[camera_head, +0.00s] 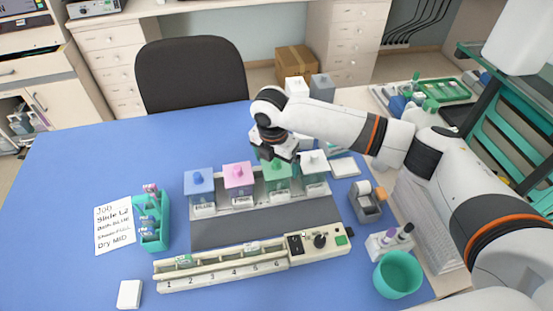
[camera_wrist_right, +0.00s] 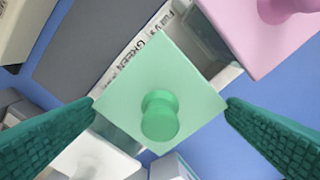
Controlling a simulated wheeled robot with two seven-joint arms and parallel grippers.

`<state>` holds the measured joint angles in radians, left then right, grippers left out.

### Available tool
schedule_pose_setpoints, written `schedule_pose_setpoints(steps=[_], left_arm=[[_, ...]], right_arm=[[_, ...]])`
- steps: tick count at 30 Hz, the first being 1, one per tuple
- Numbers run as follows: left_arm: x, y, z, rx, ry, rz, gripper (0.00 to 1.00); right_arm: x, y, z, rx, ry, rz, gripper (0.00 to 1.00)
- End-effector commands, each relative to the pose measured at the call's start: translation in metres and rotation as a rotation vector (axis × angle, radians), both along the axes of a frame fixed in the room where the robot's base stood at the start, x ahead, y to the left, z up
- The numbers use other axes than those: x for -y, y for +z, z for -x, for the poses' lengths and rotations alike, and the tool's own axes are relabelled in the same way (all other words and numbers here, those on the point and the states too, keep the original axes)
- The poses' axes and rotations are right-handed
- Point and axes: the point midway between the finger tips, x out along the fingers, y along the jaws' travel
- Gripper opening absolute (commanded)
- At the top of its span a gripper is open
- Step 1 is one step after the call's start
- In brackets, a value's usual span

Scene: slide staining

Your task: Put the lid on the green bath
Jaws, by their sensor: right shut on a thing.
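The green lid (camera_wrist_right: 160,85), a square plate with a round knob, sits between the two fingers of my right gripper (camera_wrist_right: 160,108) in the wrist view. The fingers are shut on it at opposite corners. In the head view, my right gripper (camera_head: 278,153) is above the green lid (camera_head: 277,172), over the third place from the left in the bath row. The lid's edges run about parallel to the "GREEN" label (camera_wrist_right: 142,52). The lid hides most of the green bath. I cannot tell whether the lid rests on its rim or hangs just above. My left gripper is not in view.
The blue lid (camera_head: 199,182) and pink lid (camera_head: 238,176) stand left of the green one; a white lid (camera_head: 314,162) stands close on its right. A numbered strip (camera_head: 220,272) lies in front. A teal cup (camera_head: 398,274) stands front right. The left blue mat (camera_head: 70,170) is clear.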

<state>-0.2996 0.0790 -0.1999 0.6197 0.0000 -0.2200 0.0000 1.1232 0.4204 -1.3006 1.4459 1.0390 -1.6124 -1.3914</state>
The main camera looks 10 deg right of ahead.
Motion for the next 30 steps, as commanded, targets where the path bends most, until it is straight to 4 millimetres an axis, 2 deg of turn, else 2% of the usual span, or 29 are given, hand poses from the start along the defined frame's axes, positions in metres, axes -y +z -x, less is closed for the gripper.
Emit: schedule_pose_setpoints(steps=[7, 8, 9, 17, 23, 30], left_arm=[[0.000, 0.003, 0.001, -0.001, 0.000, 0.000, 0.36], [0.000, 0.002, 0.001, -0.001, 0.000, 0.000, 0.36], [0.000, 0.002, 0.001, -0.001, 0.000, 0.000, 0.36], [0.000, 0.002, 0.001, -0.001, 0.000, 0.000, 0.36], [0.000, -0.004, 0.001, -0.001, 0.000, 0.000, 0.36], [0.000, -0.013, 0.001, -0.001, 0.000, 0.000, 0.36]], right_arm=[[0.000, -0.003, 0.000, -0.001, 0.000, -0.001, 0.72], [0.000, -0.003, 0.000, 0.000, 0.000, -0.001, 0.97], [0.000, -0.003, 0.000, 0.001, 0.000, -0.001, 1.00], [0.000, -0.001, 0.000, 0.001, 0.000, -0.001, 1.00], [-0.003, 0.025, 0.002, 0.004, 0.001, -0.003, 1.00], [-0.008, 0.076, 0.006, 0.004, 0.000, -0.002, 1.00]])
